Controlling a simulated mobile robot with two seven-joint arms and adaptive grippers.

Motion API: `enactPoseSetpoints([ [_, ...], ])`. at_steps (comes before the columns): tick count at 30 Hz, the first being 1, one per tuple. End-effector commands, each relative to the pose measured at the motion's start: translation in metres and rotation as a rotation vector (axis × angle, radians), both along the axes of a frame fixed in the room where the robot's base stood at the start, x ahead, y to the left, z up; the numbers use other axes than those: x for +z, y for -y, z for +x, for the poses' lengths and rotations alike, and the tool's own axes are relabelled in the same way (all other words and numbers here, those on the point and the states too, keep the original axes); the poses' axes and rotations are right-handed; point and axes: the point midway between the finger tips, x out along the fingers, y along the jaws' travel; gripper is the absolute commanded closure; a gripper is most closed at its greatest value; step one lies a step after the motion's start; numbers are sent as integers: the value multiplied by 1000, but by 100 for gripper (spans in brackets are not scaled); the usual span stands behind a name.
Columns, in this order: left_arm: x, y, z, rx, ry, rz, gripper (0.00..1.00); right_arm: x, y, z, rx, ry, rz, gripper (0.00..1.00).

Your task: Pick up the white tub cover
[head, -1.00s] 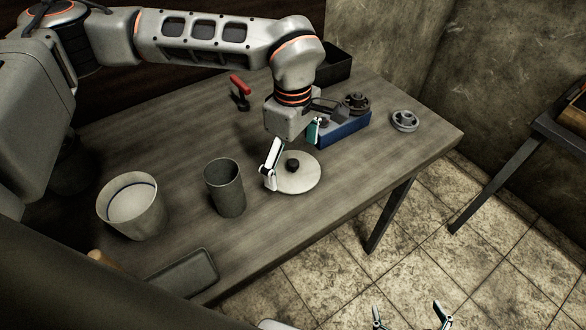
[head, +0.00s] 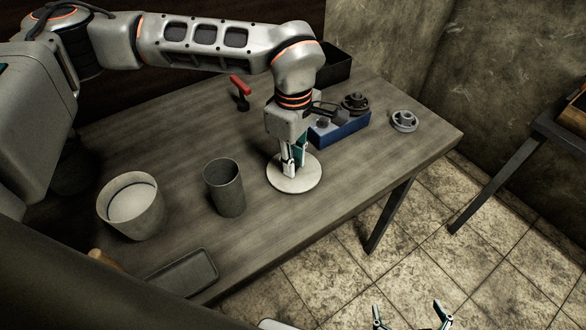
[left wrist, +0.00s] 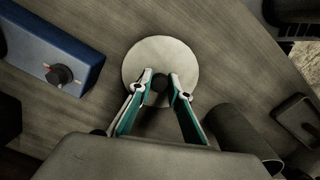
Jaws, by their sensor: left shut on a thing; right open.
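The white tub cover (head: 308,181) is a flat pale disc lying on the table, and it also shows in the left wrist view (left wrist: 146,58). My left gripper (head: 294,168) points straight down over it, shut on its dark centre knob. In the left wrist view the knob (left wrist: 160,83) sits between the two fingertips. In the head view the fingers hide the knob. The cover looks flat on the wood. My right gripper (head: 410,316) is open and empty at the bottom edge of the head view, over the floor, away from the table.
A white tub (head: 132,208) and a grey cup (head: 226,190) stand left of the cover. A blue box (head: 345,131) sits close behind my left gripper. A red-handled tool (head: 241,88), a grey metal part (head: 404,121) and a shallow tray (head: 185,275) are on the table (head: 270,237).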

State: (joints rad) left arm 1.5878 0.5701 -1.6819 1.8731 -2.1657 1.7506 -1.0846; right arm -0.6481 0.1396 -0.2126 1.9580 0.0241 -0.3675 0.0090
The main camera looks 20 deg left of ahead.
Motion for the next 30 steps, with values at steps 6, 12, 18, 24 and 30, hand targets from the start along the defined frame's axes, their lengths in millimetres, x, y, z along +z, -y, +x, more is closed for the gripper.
enactPoseSetpoints([
  [6,-8,-3,-7,0,-23,10,100,-1,0,0,0,0,0,0],
  [12,7,-2,-6,1,-20,9,100,1,0,1,0,4,1,0],
  [18,48,-2,-3,1,-10,6,100,5,0,2,0,7,2,0],
  [24,106,-1,-2,2,-6,5,100,8,0,3,-1,9,2,0],
  [30,156,-1,-3,1,-6,5,100,11,0,4,-1,11,1,0],
])
